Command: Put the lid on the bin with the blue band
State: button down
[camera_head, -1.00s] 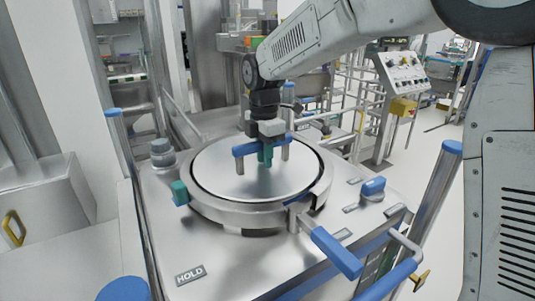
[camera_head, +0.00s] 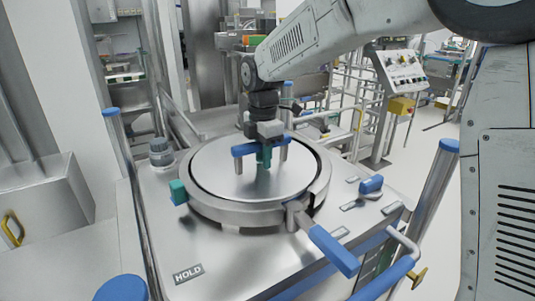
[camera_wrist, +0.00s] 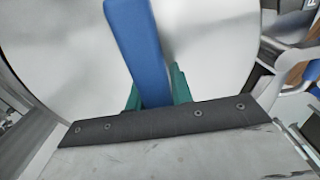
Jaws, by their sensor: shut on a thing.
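The lid (camera_head: 225,178) is a round, pale metal disc with a blue bar handle (camera_head: 241,150) on two grey posts. My gripper (camera_head: 264,157) is shut on this handle, its teal fingers on either side of the bar. The wrist view shows the blue handle (camera_wrist: 138,35) between the fingers, above the lid surface (camera_wrist: 70,55). The lid lies level within a metal clamp ring (camera_head: 235,214) with a blue lever (camera_head: 333,250) and a teal block. I cannot tell whether it rests or hovers slightly. No bin with a blue band can be made out.
The ring is on a steel bench (camera_head: 240,262) marked HOLD (camera_head: 188,273). A grey cylinder (camera_head: 161,152) and a blue knob (camera_head: 371,184) stand on the bench. Blue-capped posts flank it. A control panel (camera_head: 402,70) and railings stand behind; clear floor shows at right.

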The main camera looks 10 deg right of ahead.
jog(key=shift+s+a+f, duration=0.1)
jog(key=shift+a+f, duration=0.05)
jog(key=shift+f, duration=0.35)
dwell(0.4)
jog(key=c, duration=1.3)
grip_release()
jog(key=shift+o, duration=0.2)
jog(key=shift+f, duration=0.1)
jog(key=shift+o, duration=0.5)
jog(key=shift+r, duration=0.55)
notch_tip(320, 180, up, 7)
jog(key=shift+r, duration=0.25)
